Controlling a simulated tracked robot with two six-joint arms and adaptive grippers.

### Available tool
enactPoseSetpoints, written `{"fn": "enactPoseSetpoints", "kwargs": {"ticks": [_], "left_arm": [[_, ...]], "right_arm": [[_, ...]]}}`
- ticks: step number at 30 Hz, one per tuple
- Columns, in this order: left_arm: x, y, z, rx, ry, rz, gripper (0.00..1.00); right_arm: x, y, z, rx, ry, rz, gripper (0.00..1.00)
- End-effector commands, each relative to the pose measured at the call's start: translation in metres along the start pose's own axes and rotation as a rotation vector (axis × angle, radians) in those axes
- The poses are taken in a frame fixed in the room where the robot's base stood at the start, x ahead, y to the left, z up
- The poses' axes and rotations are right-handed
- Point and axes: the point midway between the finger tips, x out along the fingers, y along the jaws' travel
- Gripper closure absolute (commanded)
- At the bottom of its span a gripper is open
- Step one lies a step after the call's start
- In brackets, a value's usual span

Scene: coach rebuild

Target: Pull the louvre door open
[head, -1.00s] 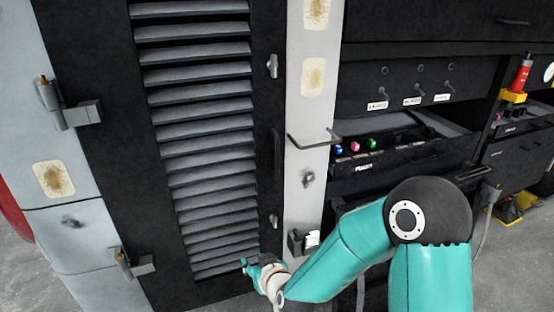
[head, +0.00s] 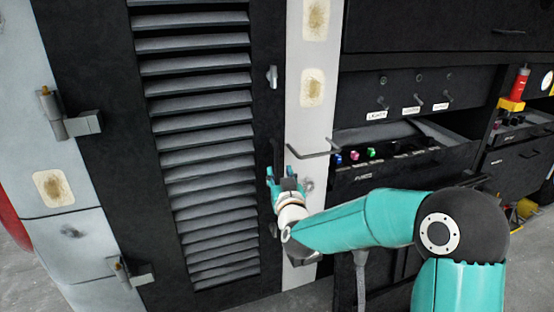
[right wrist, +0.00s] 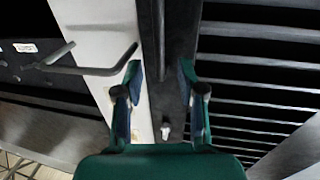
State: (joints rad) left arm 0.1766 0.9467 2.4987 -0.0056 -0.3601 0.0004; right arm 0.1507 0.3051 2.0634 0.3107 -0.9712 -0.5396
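The louvre door (head: 130,165) is black with grey slats and stands upright in a pale frame. It looks shut. A dark vertical handle (head: 277,155) is on its right edge strip; a dark bar, seemingly this handle, shows in the right wrist view (right wrist: 158,35). My right gripper (head: 282,172) is at the lower part of the handle. In the right wrist view its fingers (right wrist: 160,72) are spread on both sides of the door's edge strip, in line with the bar. I cannot tell whether they touch it. My left gripper is not in view.
Small grey latches, one at the upper right (head: 272,77), sit on the door edge. Hinges (head: 70,120) are on the left. A bent grey rod (head: 315,151) sticks out from the pale post (head: 310,120) close to my gripper. An open drawer (head: 390,165) with coloured items is to the right.

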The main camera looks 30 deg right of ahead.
Motion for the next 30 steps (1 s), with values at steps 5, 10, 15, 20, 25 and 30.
{"fn": "enactPoseSetpoints", "kwargs": {"ticks": [5,10,15,20,25,30], "left_arm": [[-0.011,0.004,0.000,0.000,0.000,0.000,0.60],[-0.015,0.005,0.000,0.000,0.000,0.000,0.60],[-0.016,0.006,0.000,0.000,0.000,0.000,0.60],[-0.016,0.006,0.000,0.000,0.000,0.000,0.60],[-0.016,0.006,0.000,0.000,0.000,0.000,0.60],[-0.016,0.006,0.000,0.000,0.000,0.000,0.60]], "right_arm": [[0.036,0.000,-0.001,0.001,-0.002,0.001,0.61],[0.057,0.001,0.000,0.001,-0.002,0.001,0.61],[0.065,0.000,0.001,0.001,-0.002,0.000,0.61],[0.066,0.001,0.001,0.001,-0.002,0.000,0.61],[0.065,0.001,0.001,0.001,-0.002,0.001,0.71],[0.065,0.001,0.001,0.001,-0.001,0.001,0.99]]}}
